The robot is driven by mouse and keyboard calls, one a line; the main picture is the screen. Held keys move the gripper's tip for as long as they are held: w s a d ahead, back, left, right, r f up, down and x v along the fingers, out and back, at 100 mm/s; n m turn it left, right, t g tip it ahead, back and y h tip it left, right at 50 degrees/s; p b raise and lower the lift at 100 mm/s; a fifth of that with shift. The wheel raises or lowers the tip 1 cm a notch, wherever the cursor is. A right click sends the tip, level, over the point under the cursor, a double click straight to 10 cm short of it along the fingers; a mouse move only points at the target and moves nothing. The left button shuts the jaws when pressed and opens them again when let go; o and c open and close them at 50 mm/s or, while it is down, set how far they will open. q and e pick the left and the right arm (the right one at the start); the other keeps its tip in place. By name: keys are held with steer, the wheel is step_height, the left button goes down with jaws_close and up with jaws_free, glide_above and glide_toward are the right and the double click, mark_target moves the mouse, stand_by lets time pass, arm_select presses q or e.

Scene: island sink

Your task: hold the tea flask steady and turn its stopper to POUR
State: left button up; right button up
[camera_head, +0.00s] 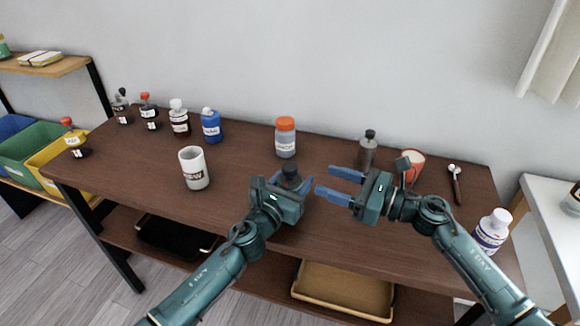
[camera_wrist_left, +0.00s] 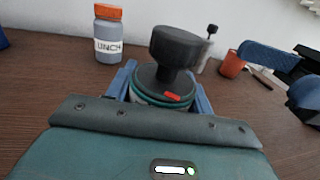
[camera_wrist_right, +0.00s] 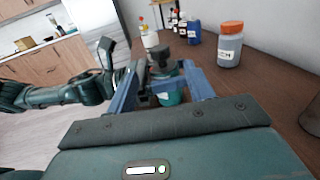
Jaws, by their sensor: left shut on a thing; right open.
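The tea flask has a black stopper (camera_head: 290,172) with a wide knob. In the left wrist view the stopper (camera_wrist_left: 175,50) stands above a dark collar with a red mark (camera_wrist_left: 172,97) facing me. My left gripper (camera_head: 285,188) is shut around the flask just below the collar; its body is mostly hidden there. In the right wrist view the flask's teal body (camera_wrist_right: 170,97) and stopper (camera_wrist_right: 162,58) show ahead, between the finger lines of my right gripper (camera_wrist_right: 160,85). My right gripper (camera_head: 325,180) is open and empty, to the right of the flask in the head view.
A white mug (camera_head: 194,170) stands left of the flask. An orange-capped jar (camera_head: 286,140) and a dark-capped bottle (camera_head: 367,148) stand behind. Several bottles line the back left. An orange cup (camera_head: 411,167), a spoon (camera_head: 456,184) and a white bottle (camera_head: 492,231) are at the right.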

mark_target(290, 166)
steer(key=x, duration=1)
steer(key=shift+a+r, duration=0.1)
steer(key=shift+a, duration=0.1)
steer(key=shift+c, duration=0.4)
steer(key=c, duration=0.9)
steer(key=shift+o, duration=0.2)
steer(key=shift+w+m+t+h, duration=0.1)
steer(key=shift+m+t+h, duration=1.1)
steer(key=shift+t, duration=0.4)
steer(key=shift+d+m+t, duration=0.1)
steer(key=shift+m+t, duration=0.2)
steer(key=o, duration=0.9)
